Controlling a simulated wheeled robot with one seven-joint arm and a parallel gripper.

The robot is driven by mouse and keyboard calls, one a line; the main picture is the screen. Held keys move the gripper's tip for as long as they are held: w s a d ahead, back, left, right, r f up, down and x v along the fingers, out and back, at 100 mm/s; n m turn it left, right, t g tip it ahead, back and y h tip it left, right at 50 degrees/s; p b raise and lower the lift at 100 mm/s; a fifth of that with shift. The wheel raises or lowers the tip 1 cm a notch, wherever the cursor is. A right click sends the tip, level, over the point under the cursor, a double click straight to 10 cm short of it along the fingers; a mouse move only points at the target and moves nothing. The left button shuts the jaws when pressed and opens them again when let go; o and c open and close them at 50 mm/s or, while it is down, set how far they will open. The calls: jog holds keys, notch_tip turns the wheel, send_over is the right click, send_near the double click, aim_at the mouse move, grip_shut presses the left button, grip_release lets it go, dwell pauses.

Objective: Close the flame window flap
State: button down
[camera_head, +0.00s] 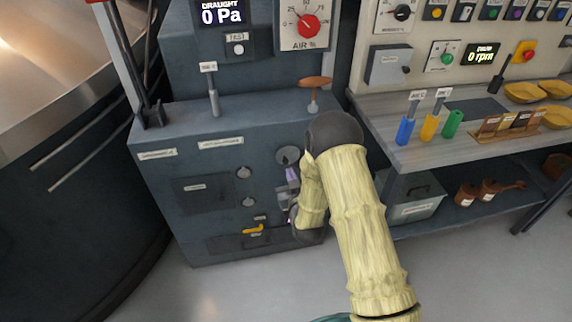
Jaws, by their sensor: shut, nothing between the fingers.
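A blue-grey burner cabinet (215,130) stands in front of me. On its front, near the upper right, is a round grey disc (288,155) that looks like the flame window flap. A small purple patch shows just below it. I cannot tell whether the disc covers the window, as my arm hides the area to its right. My gripper (284,197) is close to the cabinet front, below the disc. It looks shut with nothing in it, and it is partly hidden by my wrist. Whether it touches the cabinet is unclear.
Two round knobs (244,172), a dark rectangular panel (202,194) and a yellow handle (253,230) are left of my gripper. A lever (213,92) and an orange-brown handle (315,82) stand on top. A bench (390,158) is at the right. The floor in front is clear.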

jog(key=p, duration=0.1)
send_near(283, 153)
notch_tip(283, 153, up, 4)
jog(key=w+a, duration=0.1)
jog(key=w, duration=0.2)
jog(key=f, duration=0.1)
jog(key=w+f, duration=0.1)
jog(key=f, duration=0.1)
jog(key=shift+w+a, duration=0.1)
jog(key=shift+w+f, duration=0.1)
jog(key=shift+f, duration=0.5)
